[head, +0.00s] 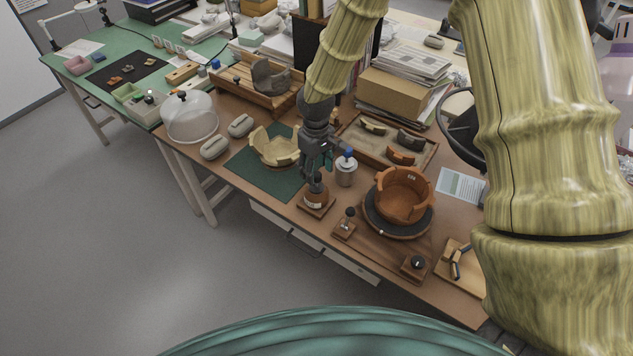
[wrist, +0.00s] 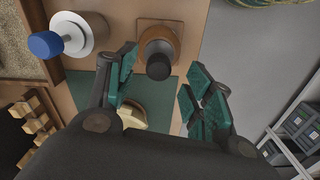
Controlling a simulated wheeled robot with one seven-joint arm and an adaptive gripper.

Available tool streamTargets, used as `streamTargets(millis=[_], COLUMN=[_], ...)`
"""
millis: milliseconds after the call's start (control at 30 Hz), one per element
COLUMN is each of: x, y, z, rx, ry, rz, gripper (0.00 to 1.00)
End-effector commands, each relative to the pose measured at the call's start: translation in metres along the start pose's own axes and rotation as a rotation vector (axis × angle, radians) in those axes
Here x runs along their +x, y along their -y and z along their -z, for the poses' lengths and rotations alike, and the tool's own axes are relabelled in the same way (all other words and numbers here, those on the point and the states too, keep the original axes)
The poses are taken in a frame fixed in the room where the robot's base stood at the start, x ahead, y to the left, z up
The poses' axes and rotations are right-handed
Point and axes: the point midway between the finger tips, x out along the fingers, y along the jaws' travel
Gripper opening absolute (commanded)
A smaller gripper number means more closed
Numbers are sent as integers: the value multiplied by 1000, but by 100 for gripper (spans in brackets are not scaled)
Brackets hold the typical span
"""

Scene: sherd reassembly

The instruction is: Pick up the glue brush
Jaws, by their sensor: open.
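A glue pot (head: 316,199), brown with a pale label, stands on a square wooden base below my gripper. A dark upright cylinder, which looks like the glue brush handle (head: 315,184), rises from its top. In the wrist view the dark handle end (wrist: 158,68) shows above the orange-brown pot (wrist: 157,36). My gripper (head: 317,166) points down just above the handle. In the wrist view my gripper (wrist: 160,78) is open, with green-padded fingers apart and the handle end lying between them in the picture. Nothing is held. The brush's bristles are hidden.
A metal can with a blue top (head: 346,170) stands close to the right of my gripper. A terracotta bowl (head: 404,193) sits on a dark turntable farther right. A cream broken bowl (head: 275,148) lies on a green mat (head: 282,186) to the left. The table's front edge is close.

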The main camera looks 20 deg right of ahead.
Motion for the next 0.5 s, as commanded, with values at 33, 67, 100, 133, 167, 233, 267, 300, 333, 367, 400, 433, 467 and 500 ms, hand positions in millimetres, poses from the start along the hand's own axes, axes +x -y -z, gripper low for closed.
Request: streamTargets(millis=[33, 67, 100, 133, 167, 233, 267, 300, 333, 367, 400, 433, 467, 500], x=[2, 4, 8, 10, 13, 19, 22, 26, 30, 33, 37, 39, 41, 43], y=[0, 0, 0, 0, 0, -1, -1, -2, -2, -2, -2, -2, -2, -2], z=[0, 0, 0, -1, -1, 0, 0, 0, 0, 0, -1, 0, 0, 0], rx=[-1, -1, -1, -1, -1, -2, -2, -1, -1, -2, -2, -2, -3, -3], ry=[2, 2, 2, 2, 3, 2, 1, 1, 2, 2, 2, 2, 1, 0], rz=[1, 1, 1, 1, 1, 1, 1, 1, 1, 0, 0, 0, 0, -1], gripper=[52, 52, 52, 52, 52, 52, 52, 52, 52, 52, 52, 52, 52, 52])
